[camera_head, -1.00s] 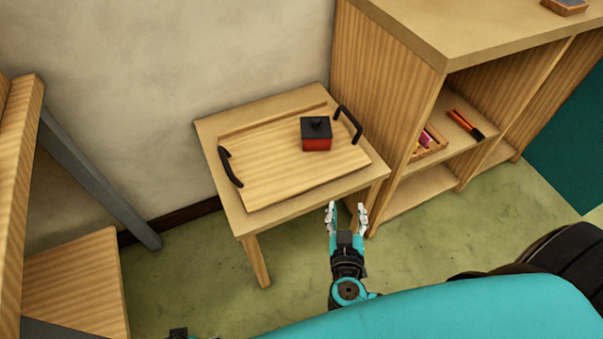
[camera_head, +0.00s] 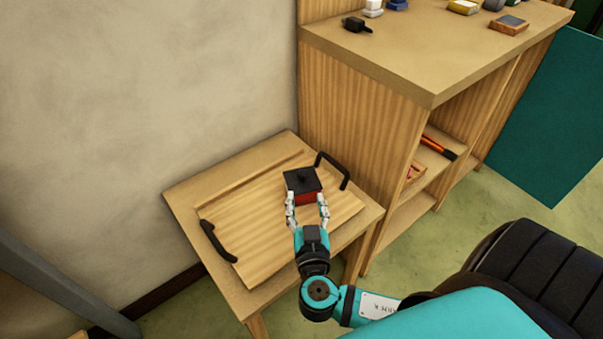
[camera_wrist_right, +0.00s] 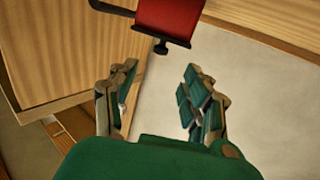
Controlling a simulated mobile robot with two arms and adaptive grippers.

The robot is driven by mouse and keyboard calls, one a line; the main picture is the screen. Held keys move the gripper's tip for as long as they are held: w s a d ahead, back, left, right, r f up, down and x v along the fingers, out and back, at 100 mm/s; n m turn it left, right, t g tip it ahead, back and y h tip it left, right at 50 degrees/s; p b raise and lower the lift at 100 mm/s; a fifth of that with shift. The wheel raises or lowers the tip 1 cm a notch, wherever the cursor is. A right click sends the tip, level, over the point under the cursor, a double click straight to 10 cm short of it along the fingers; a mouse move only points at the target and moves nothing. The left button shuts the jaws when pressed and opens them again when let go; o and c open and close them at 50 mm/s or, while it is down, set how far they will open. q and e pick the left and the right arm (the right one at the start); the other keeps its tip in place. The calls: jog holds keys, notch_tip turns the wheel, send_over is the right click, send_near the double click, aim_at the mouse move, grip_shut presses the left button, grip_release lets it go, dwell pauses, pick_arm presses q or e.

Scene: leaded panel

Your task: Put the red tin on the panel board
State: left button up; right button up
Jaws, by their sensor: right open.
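The red tin (camera_head: 305,197), a square box with a black knobbed lid, sits on the wooden panel board (camera_head: 255,230) near its right end, beside a black handle. The board has two black handles and lies on a small wooden table (camera_head: 190,190). My right gripper (camera_head: 307,202) is open just in front of the tin, its fingers to either side of the tin's near face. In the right wrist view the tin (camera_wrist_right: 170,18) is at the top, beyond the open, empty fingers (camera_wrist_right: 157,85). My left gripper is out of view.
A wooden shelf unit (camera_head: 365,120) stands right of the table, with small items on top and orange-and-black objects (camera_head: 440,148) inside. A plain wall (camera_head: 130,80) is behind the table. The board's middle and left are clear.

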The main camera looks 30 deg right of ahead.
aim_at(303, 176)
jog(key=x, duration=1)
jog(key=shift+w+d, duration=0.15)
jog(key=shift+c, duration=0.4)
grip_shut()
dwell(0.5)
